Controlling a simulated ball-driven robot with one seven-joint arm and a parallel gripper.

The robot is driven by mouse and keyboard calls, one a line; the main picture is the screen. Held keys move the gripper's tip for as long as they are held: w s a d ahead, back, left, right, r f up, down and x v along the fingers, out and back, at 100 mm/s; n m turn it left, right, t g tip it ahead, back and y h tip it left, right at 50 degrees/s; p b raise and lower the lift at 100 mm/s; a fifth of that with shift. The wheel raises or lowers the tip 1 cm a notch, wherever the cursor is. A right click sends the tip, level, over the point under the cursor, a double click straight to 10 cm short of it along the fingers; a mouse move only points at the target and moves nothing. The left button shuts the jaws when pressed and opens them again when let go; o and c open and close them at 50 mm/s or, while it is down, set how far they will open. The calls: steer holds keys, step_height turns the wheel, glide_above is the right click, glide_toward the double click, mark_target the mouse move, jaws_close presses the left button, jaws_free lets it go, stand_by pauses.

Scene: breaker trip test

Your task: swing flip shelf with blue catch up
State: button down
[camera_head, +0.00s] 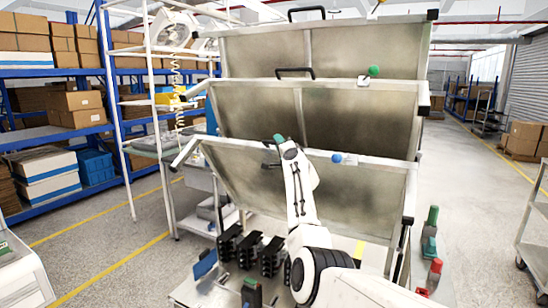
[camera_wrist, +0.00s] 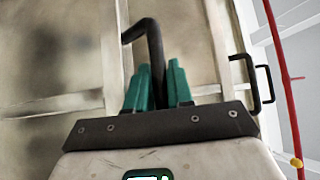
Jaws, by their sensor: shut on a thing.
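The flip shelf with the blue catch (camera_head: 370,200) is the lowest of three stacked grey panels in the head view. It stands steeply tilted, its upper edge towards the middle panel. Its blue catch (camera_head: 337,158) is a round knob on the upper edge, right of my arm. My gripper (camera_head: 279,139) is at this shelf's upper edge, left of the catch. In the wrist view its teal fingers (camera_wrist: 158,88) are shut on a black bar handle (camera_wrist: 154,42). The handle's lower part is hidden between the fingers; in the head view my arm covers part of it.
The middle panel (camera_head: 350,120) carries a green catch (camera_head: 374,70). Another black handle (camera_wrist: 264,85) shows at the right in the wrist view. Black blocks (camera_head: 272,257) stand on a surface below. Green and red-topped items (camera_head: 433,275) stand right. A cart (camera_head: 535,240) is far right; floor between is clear.

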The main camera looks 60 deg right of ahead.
steer(key=d+r, duration=0.1)
steer(key=d, duration=0.1)
steer(key=shift+d+r, duration=0.35)
steer(key=shift+d, duration=0.05)
steer(key=shift+w+d+r+m+g, duration=0.1)
steer(key=shift+d+r+m+g, duration=0.1)
steer(key=shift+r+m+g, duration=0.15)
steer(key=shift+r, duration=0.15)
steer(key=c, duration=1.1)
jaws_free()
steer(key=shift+r, duration=0.15)
steer(key=shift+s, duration=0.25)
steer(key=shift+s+f, duration=0.15)
steer(key=shift+f, duration=0.05)
steer(key=b+v, duration=0.1)
steer(key=v, duration=0.9)
steer(key=shift+a+f, duration=0.3)
steer(key=shift+f, duration=0.15)
